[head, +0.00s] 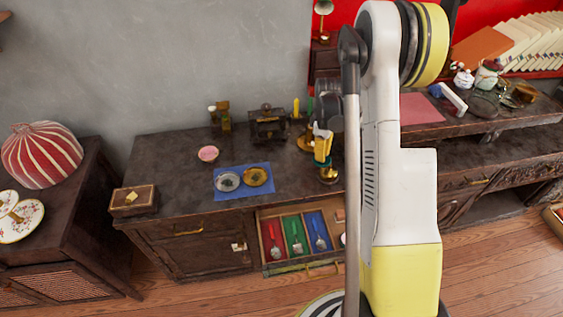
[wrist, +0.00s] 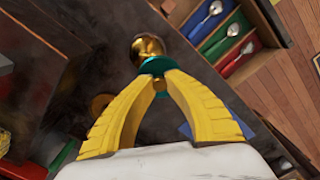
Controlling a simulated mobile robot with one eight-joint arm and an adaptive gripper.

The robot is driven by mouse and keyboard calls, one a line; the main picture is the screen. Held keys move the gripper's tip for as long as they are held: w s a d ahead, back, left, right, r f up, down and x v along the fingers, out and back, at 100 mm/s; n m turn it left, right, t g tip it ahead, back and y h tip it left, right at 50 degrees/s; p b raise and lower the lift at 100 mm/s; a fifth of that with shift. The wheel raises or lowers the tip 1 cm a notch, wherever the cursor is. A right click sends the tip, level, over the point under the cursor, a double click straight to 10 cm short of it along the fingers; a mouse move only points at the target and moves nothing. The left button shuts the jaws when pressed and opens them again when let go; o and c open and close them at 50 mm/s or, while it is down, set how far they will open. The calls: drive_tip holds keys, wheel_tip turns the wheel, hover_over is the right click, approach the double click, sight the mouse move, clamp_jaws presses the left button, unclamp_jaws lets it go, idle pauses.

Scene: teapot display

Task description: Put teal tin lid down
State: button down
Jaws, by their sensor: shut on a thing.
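My gripper (wrist: 157,76) is shut on the teal tin lid (wrist: 155,65). In the wrist view a teal rim and a small gold knob show between the yellow fingertips. A shiny gold rounded form (wrist: 148,46) shows just past the lid; whether it touches the lid I cannot tell. In the head view my gripper (head: 323,160) points down over the right part of the dark cabinet top (head: 170,158), above a small brass object (head: 329,176).
An open drawer with red (head: 272,238), green (head: 294,233) and blue (head: 319,230) compartments holding spoons juts out in front. A blue cloth (head: 242,191) with two round dishes, a pink bowl (head: 208,153) and a wooden box (head: 134,200) stand left.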

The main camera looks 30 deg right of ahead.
drive_tip(key=b, duration=0.4)
hover_over(292, 171)
wheel_tip(292, 171, down, 7)
drive_tip(key=shift+r, duration=0.15)
drive_tip(key=shift+w+f+b, duration=0.1)
drive_tip(key=shift+f+b, duration=0.75)
drive_tip(key=shift+f, duration=1.1)
drive_tip(key=shift+f, duration=0.2)
drive_tip(key=c, duration=1.5)
unclamp_jaws()
drive_tip(key=shift+o, duration=0.2)
